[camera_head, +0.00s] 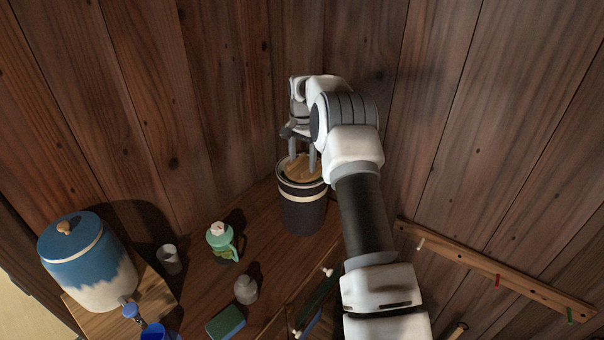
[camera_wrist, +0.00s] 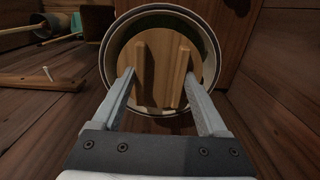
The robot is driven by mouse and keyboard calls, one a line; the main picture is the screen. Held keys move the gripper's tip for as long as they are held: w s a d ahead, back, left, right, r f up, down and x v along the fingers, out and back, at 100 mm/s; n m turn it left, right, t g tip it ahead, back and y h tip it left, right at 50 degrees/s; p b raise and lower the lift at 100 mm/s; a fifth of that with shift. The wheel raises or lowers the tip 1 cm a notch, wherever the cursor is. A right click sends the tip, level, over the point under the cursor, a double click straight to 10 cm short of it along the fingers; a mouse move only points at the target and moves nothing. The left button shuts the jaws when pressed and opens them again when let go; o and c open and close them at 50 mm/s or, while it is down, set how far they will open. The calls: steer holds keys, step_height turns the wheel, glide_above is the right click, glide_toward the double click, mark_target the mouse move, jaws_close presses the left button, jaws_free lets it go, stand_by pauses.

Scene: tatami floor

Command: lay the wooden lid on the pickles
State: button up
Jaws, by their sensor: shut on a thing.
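The round wooden lid (camera_head: 297,169) is at the mouth of a dark crock with a pale band (camera_head: 303,213). In the wrist view the lid (camera_wrist: 162,62) has two parallel bars on top and lies within the crock's pale rim (camera_wrist: 107,52). My gripper (camera_head: 302,163) points down over the crock. Its fingers (camera_wrist: 160,76) are shut on the lid, pressing the two bars from outside. A dark green strip shows between the lid and the crock wall; the pickles under the lid are hidden. I cannot tell whether the lid touches them.
A blue-and-white lidded jar (camera_head: 87,262), a small cup (camera_head: 169,260), a green teapot (camera_head: 221,241), a grey jar (camera_head: 245,290) and a green block (camera_head: 226,322) stand left of the crock. A peg rail (camera_head: 497,270) is at the right. Wooden wall stands close behind the crock.

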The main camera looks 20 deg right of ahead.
steer(key=shift+f, duration=2.65)
steer(key=o, duration=1.3)
steer(key=shift+c, duration=0.2)
step_height(320, 180, up, 12)
step_height(320, 180, up, 10)
steer(key=n+t, duration=0.1)
steer(key=n, duration=0.1)
glide_above(302, 168)
steer(key=s+a, duration=0.4)
steer(key=s, duration=0.1)
steer(key=s+a+r+n+t, duration=0.2)
steer(key=s+a+r+n, duration=0.25)
steer(key=s+r, duration=0.6)
steer(key=s+a+f+n+t, duration=0.1)
steer(key=s+f, duration=0.1)
steer(key=s, duration=0.6)
steer(key=s+a+f+n, duration=0.1)
steer(key=s+a+n, duration=0.1)
steer(key=s, duration=0.7)
steer(key=s+a+f+n+t, duration=0.1)
steer(key=s+f+n, duration=0.1)
steer(key=s, duration=0.7)
steer(key=shift+a+f+t, duration=0.3)
